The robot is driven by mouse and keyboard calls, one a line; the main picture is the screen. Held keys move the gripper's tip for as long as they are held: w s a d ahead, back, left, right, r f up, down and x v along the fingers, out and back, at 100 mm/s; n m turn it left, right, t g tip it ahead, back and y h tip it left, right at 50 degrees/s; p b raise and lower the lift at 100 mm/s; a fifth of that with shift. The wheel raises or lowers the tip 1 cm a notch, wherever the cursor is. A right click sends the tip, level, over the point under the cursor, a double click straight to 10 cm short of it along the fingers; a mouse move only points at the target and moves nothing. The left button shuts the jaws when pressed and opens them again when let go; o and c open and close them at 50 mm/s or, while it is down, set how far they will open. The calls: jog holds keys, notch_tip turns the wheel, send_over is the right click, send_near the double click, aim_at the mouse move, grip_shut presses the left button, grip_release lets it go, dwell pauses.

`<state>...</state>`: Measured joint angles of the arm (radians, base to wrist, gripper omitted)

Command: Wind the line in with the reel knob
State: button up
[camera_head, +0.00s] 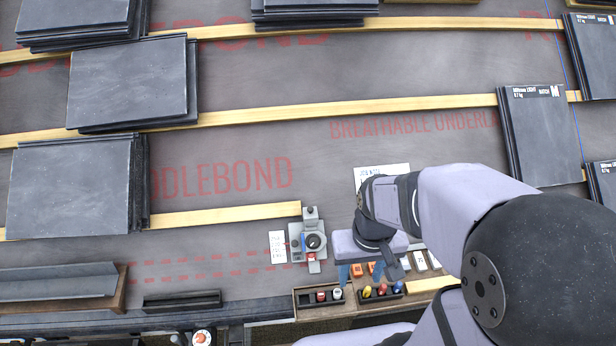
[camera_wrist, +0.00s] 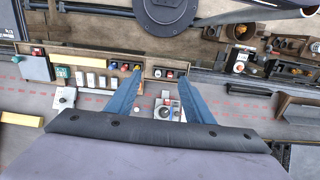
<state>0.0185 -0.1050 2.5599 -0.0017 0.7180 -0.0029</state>
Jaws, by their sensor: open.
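A small grey device (camera_head: 309,240) with a dark round knob (camera_head: 314,241) and a red part at its front stands on the underlay, left of my gripper. It also shows between the fingers in the wrist view (camera_wrist: 168,110); I cannot tell for certain that it is the line reel. A thin blue line (camera_head: 577,120) runs down the right side of the roof. My gripper (camera_head: 361,275) has its blue fingers apart and empty, above the area by the small trays. The fingers also show spread in the wrist view (camera_wrist: 160,78).
Wooden trays (camera_head: 312,308) with small coloured pieces lie along the front edge. A white card (camera_head: 277,247) lies left of the grey device. Slate stacks (camera_head: 75,188) stand at left and right on wooden battens (camera_head: 225,215). A round orange-and-white item (camera_head: 202,338) is at the bottom.

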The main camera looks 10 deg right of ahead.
jog(key=s+d+f+g+b, duration=0.1)
jog(key=s+d+f+g, duration=0.15)
jog(key=f, duration=0.25)
jog(key=s+d+f+g, duration=0.1)
jog(key=s+f+g, duration=0.2)
jog(key=f, duration=0.3)
jog(key=w+d+f+n+t+h, duration=0.3)
jog(key=w+d+f+n, duration=0.4)
jog(key=w+f, duration=0.3)
jog(key=w+a+f+n+t+y, duration=0.1)
jog(key=w+a+f+n+t, duration=0.1)
jog(key=w+n, duration=0.4)
jog(key=w+a+f+n+t+y, duration=0.1)
jog(key=w+f+n+t, duration=0.15)
jog(key=w, duration=0.45)
jog(key=w+a+r+n+t+y, duration=0.2)
jog(key=w+a+r+n+y, duration=0.1)
jog(key=a+n, duration=0.7)
jog(key=w+n+y, duration=0.1)
jog(key=w+n, duration=0.1)
jog(key=shift+w+r+y, duration=0.2)
jog(key=shift+w+y, duration=0.2)
